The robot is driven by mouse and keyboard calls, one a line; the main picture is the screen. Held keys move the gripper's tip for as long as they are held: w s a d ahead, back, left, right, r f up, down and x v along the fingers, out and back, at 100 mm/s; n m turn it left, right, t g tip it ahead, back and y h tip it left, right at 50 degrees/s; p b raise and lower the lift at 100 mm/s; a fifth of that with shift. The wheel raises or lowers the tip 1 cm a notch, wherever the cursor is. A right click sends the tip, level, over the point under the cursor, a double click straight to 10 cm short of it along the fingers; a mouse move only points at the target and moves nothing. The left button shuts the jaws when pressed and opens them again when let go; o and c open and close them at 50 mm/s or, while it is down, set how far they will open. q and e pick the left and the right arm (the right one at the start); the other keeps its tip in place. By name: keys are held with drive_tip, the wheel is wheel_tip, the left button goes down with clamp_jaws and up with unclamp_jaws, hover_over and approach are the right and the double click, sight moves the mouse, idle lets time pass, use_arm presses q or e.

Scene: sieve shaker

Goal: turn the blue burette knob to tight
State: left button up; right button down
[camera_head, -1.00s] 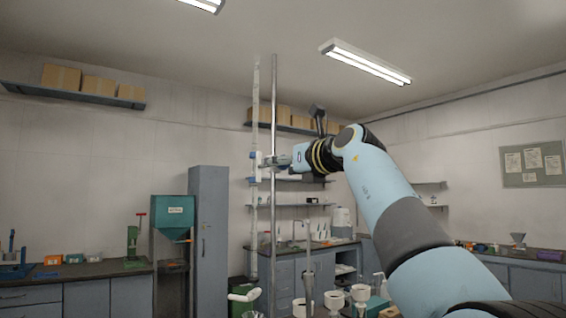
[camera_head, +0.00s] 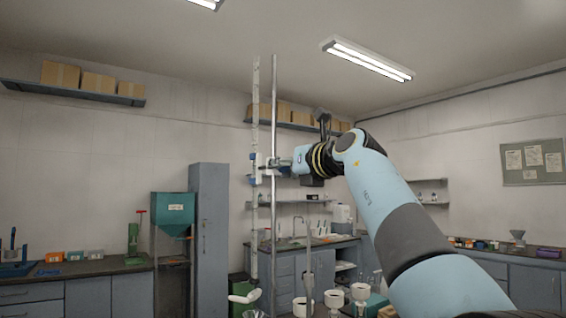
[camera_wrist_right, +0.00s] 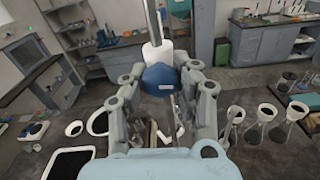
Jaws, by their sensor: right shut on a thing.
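The burette (camera_head: 255,105) is a tall, clear, graduated tube standing upright beside a metal stand rod (camera_head: 274,95). The blue burette knob (camera_wrist_right: 160,77) shows in the right wrist view between my finger pads, with a white piece just above it. In the head view, the blue and white parts at the burette are small and partly hidden by the rod and gripper. My right gripper (camera_head: 270,166) reaches in from the right at that height. It also shows in the right wrist view (camera_wrist_right: 163,70), shut on the blue knob. My left gripper is not in view.
Several white-topped flasks (camera_wrist_right: 268,112) stand low on the right in the wrist view. A dark tray (camera_wrist_right: 68,164) lies at lower left there. A grey cabinet (camera_head: 208,225) and a green hopper (camera_head: 173,213) stand to the left of the burette. Benches line the walls.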

drive_tip(key=c, duration=0.9)
unclamp_jaws()
drive_tip(key=shift+s+d, duration=0.1)
drive_tip(key=v, duration=1.1)
drive_tip(key=shift+s+d, duration=0.25)
drive_tip(key=shift+s, duration=0.05)
